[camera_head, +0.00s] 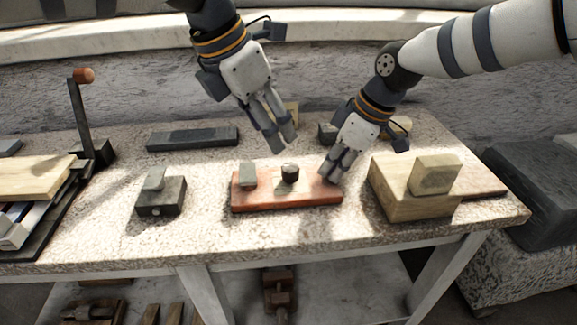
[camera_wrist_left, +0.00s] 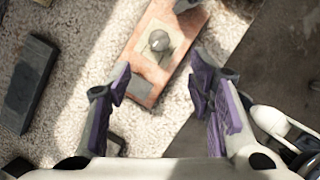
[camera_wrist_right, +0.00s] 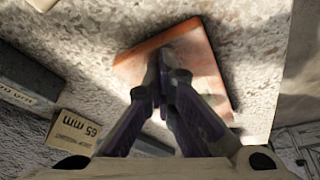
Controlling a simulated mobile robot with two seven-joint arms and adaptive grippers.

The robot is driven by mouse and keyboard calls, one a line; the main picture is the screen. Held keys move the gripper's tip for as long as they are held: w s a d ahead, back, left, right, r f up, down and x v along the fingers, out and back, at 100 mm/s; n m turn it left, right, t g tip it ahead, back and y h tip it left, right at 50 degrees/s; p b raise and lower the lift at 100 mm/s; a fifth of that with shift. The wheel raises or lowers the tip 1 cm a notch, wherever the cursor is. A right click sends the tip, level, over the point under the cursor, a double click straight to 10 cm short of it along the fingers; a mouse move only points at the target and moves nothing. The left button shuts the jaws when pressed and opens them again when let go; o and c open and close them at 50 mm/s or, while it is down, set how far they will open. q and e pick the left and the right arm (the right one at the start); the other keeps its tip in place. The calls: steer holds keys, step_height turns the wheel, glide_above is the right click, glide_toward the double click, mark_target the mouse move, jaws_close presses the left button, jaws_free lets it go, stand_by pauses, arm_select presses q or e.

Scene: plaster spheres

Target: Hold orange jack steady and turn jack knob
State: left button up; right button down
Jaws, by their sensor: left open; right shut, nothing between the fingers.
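The orange jack (camera_head: 315,198) lies flat on the speckled bench top; its orange plate also shows in the left wrist view (camera_wrist_left: 143,88) and right wrist view (camera_wrist_right: 210,75). A dark round knob (camera_head: 290,173) stands near its middle, and a grey block (camera_head: 247,176) is at its left end. The knob also shows in the left wrist view (camera_wrist_left: 158,40). My left gripper (camera_head: 283,147) is open and empty above and behind the knob. My right gripper (camera_head: 332,178) is shut and empty at the jack's right end; I cannot tell whether it touches. Its fingers hide part of the plate.
A dark block with a small grey piece on top (camera_head: 160,198) stands left of the jack. A wooden block (camera_head: 400,195) stands close on the right. A dark flat slab (camera_head: 192,138) lies behind. The bench front is clear.

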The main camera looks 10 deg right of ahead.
mark_target(289, 168)
arm_select(q)
steer(key=x, duration=1.1)
steer(key=shift+f, duration=0.45)
jaws_close()
